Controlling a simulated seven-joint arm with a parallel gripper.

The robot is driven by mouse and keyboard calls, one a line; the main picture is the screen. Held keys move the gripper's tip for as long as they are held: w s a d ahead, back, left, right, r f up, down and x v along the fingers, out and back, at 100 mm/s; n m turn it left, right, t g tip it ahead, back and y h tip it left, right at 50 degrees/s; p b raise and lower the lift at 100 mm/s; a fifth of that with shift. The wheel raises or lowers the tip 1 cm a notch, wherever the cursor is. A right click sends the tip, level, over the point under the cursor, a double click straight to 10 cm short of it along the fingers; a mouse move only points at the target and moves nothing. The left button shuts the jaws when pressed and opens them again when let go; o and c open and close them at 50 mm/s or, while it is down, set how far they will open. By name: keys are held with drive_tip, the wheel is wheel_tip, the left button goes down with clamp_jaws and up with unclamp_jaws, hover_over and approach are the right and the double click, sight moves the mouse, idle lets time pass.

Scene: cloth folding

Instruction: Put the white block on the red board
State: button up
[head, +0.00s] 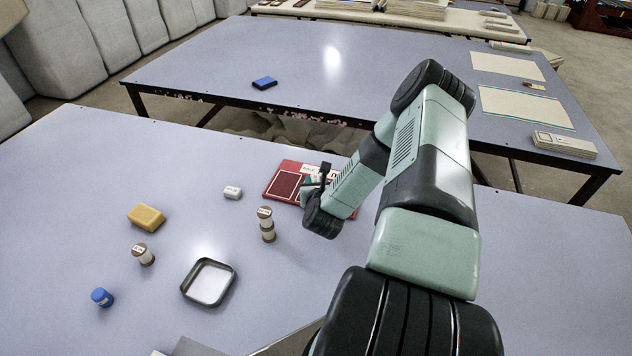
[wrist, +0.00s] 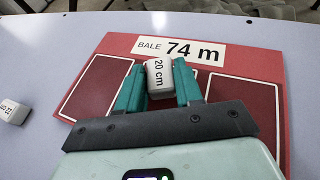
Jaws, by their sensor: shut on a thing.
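My gripper (wrist: 159,84) is shut on a white block (wrist: 158,76) marked "20 cm", with a teal finger on each side. The block is over the red board (wrist: 118,44), which carries a white "BALE 74 m" label and darker red panels. I cannot tell whether the block touches the board. In the head view the red board (head: 279,184) lies on the near table, and my gripper (head: 313,190) is over it; the held block cannot be made out there. Another white block (head: 232,192) lies left of the board, and shows in the wrist view (wrist: 13,112).
On the near table are a yellow block (head: 146,217), a stacked cylinder (head: 266,225), a shorter one (head: 143,254), a blue cylinder (head: 102,297) and a metal tray (head: 186,289). A second table (head: 215,65) stands behind, across a gap.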

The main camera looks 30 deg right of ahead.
drive_tip(key=o, duration=1)
drive_tip(key=shift+r, duration=0.1)
drive_tip(key=v, duration=1.2)
drive_tip(key=shift+r, duration=0.1)
